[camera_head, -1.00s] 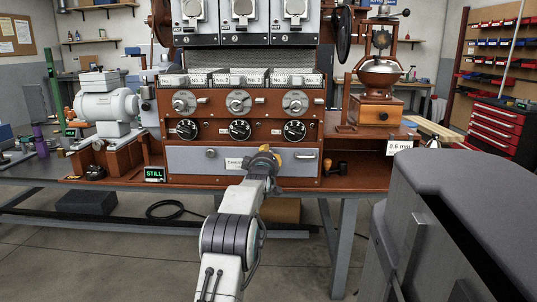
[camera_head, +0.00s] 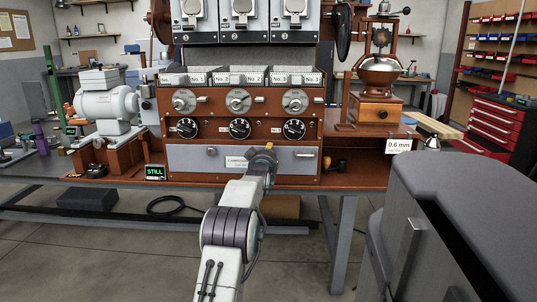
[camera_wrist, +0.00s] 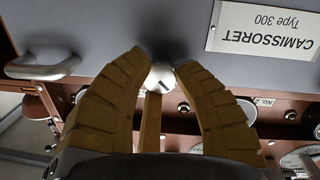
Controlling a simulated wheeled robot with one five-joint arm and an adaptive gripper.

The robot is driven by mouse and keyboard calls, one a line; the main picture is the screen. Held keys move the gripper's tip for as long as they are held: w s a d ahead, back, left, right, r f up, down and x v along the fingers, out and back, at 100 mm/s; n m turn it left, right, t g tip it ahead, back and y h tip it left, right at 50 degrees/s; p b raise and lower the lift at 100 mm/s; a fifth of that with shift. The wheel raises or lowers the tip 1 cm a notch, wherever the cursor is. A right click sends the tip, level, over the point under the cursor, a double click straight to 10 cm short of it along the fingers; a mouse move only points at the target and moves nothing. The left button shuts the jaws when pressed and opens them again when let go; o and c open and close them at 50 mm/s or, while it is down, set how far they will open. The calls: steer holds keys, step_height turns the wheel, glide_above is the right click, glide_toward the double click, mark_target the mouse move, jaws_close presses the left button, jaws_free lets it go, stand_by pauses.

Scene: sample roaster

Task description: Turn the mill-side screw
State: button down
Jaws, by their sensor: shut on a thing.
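A round, light-coloured screw (camera_wrist: 161,78) with a dark slot sits in the grey front panel (camera_head: 190,160) of the roaster. It is the screw between the white CAMISSORET label (camera_wrist: 262,30) and the handle, on the side towards the mill (camera_head: 379,75). My gripper (camera_head: 266,155) reaches up to the panel and hides this screw in the head view. In the wrist view the brown fingers of my gripper (camera_wrist: 160,70) close on the screw head from both sides, with a third finger below. Another screw (camera_head: 211,152) shows at the panel's left, apart from my gripper.
The panel's handle (camera_head: 305,155) is right of my gripper and shows at the left of the wrist view. Dials (camera_head: 240,128) line the brown face above. A STILL display (camera_head: 155,173) stands left; a large dark grey body fills the lower right.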

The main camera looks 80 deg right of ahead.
steer(key=shift+w+r, duration=0.25)
steer(key=shift+r, duration=0.15)
steer(key=c, duration=1.3)
jaws_free()
steer(key=shift+w, duration=0.1)
steer(key=o, duration=0.4)
steer(key=shift+f, duration=0.1)
steer(key=shift+c, duration=0.2)
steer(key=shift+o, duration=0.2)
steer(key=shift+f, duration=0.15)
steer(key=shift+s+a, duration=0.15)
steer(key=shift+s, duration=0.05)
steer(key=a, duration=1.1)
steer(key=shift+a+r, duration=0.3)
steer(key=shift+a, duration=0.05)
